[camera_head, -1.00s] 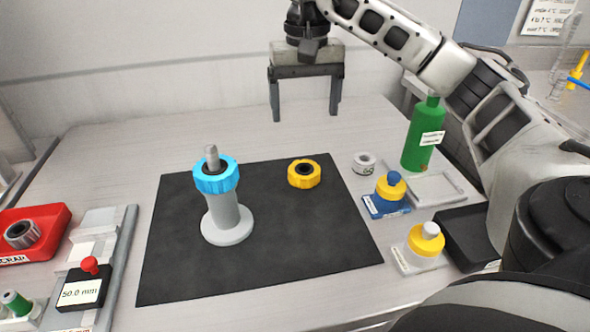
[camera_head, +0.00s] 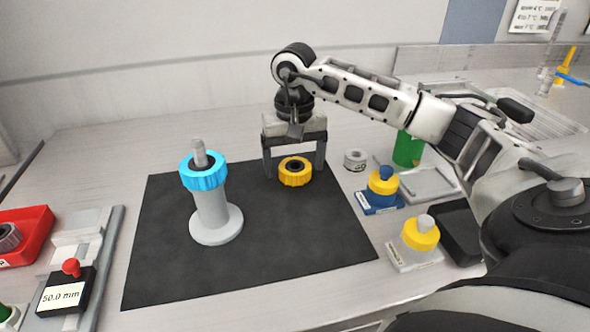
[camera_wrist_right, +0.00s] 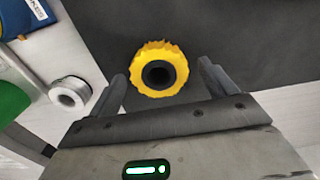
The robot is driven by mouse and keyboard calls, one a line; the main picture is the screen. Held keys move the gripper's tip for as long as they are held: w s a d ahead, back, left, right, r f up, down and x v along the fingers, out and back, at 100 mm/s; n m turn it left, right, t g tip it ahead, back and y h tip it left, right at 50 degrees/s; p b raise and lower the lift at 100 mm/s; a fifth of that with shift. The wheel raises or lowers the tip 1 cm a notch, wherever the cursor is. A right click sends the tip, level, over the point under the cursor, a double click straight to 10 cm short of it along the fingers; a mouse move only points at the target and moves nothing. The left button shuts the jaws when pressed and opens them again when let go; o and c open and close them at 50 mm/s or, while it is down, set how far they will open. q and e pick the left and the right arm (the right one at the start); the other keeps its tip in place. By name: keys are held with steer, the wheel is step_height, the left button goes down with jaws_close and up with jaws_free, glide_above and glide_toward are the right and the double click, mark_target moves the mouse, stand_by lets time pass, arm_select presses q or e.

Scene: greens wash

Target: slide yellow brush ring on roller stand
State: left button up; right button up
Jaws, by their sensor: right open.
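The yellow brush ring (camera_head: 295,178) lies flat on the dark mat, with a black hub and a hole in its middle. My right gripper (camera_head: 295,176) is open, with a finger to each side of the ring and not closed on it. In the right wrist view the ring (camera_wrist_right: 140,69) shows just beyond and between the open fingers (camera_wrist_right: 164,75). The grey roller stand (camera_head: 212,212) stands upright on the mat to the left, with a blue ring (camera_head: 189,177) around it and its pin (camera_head: 198,148) sticking up above. My left gripper is not in view.
The dark mat (camera_head: 290,240) is clear in front of the ring. To the right are a small white ring (camera_head: 355,160), a green bottle (camera_head: 408,150), and blue-yellow and yellow-white pieces (camera_head: 383,185) on small bases. A red bin (camera_head: 35,235) and a 50.0 mm block (camera_head: 62,295) are at left.

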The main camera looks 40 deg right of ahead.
steer(key=c, duration=1.1)
